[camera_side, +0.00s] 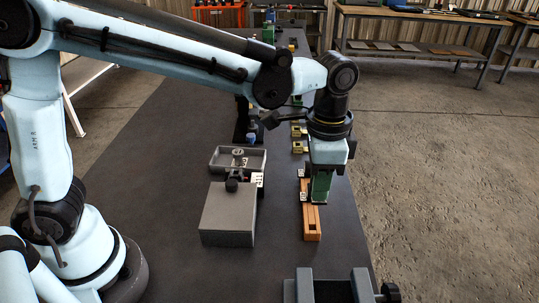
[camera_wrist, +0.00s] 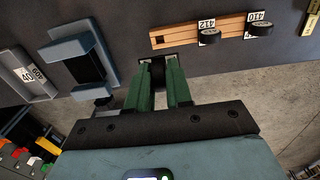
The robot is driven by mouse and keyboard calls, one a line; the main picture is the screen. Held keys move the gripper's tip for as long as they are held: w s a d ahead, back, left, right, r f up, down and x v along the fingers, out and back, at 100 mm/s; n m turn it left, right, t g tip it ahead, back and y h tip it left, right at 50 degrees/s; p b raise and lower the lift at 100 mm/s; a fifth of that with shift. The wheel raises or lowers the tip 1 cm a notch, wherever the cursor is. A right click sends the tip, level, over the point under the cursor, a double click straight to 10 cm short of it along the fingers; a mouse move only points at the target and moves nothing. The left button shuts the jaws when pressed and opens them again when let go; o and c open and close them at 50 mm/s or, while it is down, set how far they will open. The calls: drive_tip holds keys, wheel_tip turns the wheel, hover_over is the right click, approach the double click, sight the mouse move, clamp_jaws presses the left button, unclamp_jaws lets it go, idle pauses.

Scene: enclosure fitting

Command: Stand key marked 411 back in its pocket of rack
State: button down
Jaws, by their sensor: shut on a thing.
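The orange wooden rack (camera_side: 312,224) lies on the dark table. In the wrist view the rack (camera_wrist: 179,33) holds keys tagged 412 (camera_wrist: 209,36) and 410 (camera_wrist: 260,29), with an empty square pocket at its left end. My gripper (camera_side: 320,196) is just right of the rack in the side view. Its green fingers (camera_wrist: 158,72) are shut on a dark round key with a white tag edge; its number cannot be read. In the side view a tag reading 411 (camera_side: 259,181) shows beside a grey block; I cannot tell what it belongs to.
The grey block (camera_side: 228,218) and a grey tray (camera_side: 220,158) stand left of the rack. A vise (camera_side: 330,288) is at the near edge. Yellow pieces (camera_side: 298,148) lie beyond the rack. In the wrist view another labelled tray (camera_wrist: 40,92) is at left.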

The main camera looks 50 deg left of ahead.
sight(316, 204)
drive_tip(key=shift+f, duration=2.9)
drive_tip(key=shift+f, duration=1.55)
drive_tip(key=c, duration=0.9)
unclamp_jaws()
drive_tip(key=shift+c, duration=0.2)
wheel_tip(316, 204, up, 12)
drive_tip(key=shift+r, duration=0.1)
